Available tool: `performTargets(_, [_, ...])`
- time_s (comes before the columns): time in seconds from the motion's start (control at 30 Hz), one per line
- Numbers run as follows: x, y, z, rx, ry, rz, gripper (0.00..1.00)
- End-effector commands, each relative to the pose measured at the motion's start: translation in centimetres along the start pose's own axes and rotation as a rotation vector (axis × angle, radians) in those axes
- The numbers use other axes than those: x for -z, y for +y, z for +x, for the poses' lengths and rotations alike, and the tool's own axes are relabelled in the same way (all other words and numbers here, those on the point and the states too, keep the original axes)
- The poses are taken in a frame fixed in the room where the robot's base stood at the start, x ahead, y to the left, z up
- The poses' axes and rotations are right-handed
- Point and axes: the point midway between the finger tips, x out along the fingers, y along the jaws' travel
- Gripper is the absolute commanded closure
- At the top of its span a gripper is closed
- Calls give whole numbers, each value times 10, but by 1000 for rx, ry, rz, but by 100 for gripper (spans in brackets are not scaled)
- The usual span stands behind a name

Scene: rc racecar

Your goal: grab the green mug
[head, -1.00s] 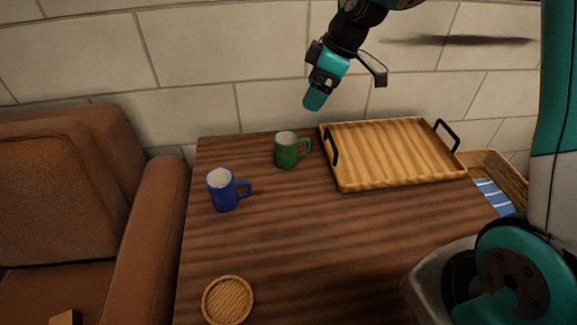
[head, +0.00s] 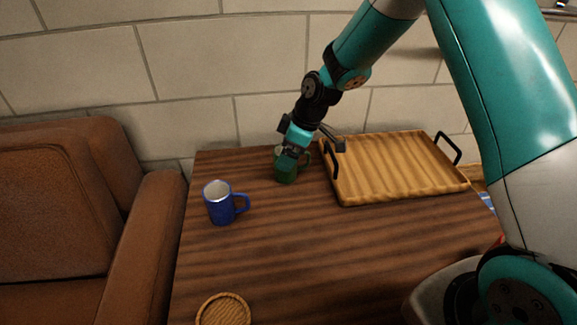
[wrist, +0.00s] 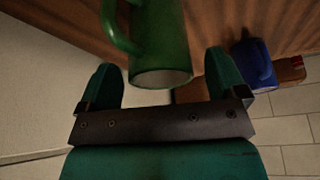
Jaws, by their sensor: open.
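The green mug (head: 286,172) stands on the wooden table at the back, left of the tray, partly hidden behind my gripper (head: 288,160) in the head view. In the wrist view the green mug (wrist: 160,50) is just ahead of my gripper (wrist: 165,80), with its rim between the two spread fingers and its handle to the left. The fingers look apart from the mug wall, and the gripper is empty. The blue mug (head: 220,204) stands nearer the front left of the green mug; it also shows in the wrist view (wrist: 255,65).
A wooden tray (head: 395,168) with black handles lies right of the green mug. A round woven coaster (head: 223,311) lies at the table's front left. A brown armchair (head: 70,230) stands left of the table. A brick wall is behind. The table's middle is clear.

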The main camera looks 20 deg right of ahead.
Motion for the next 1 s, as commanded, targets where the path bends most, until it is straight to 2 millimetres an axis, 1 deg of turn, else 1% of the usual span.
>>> performTargets(0.03, [-1, 0, 10, 2, -1, 0, 9])
performTargets(0.13, [0, 0, 20, 2, 0, -1, 9])
performTargets(0.23, [0, 0, 24, 0, 1, -1, 9])
performTargets(0.4, [0, 0, 24, 0, 1, 0, 9])
performTargets(0.43, [0, 0, 24, 0, 1, 0, 12])
performTargets(0.47, [0, 0, 24, 0, 1, 0, 19])
performTargets(0.5, [0, 0, 24, 0, 1, 0, 28])
performTargets(0.57, [0, 0, 24, 0, 0, 0, 42])
performTargets(0.6, [0, 0, 24, 0, 0, 0, 51])
performTargets(0.7, [0, 0, 24, 0, 0, 0, 70])
performTargets(1.0, [2, 0, 21, -1, 1, 0, 70])
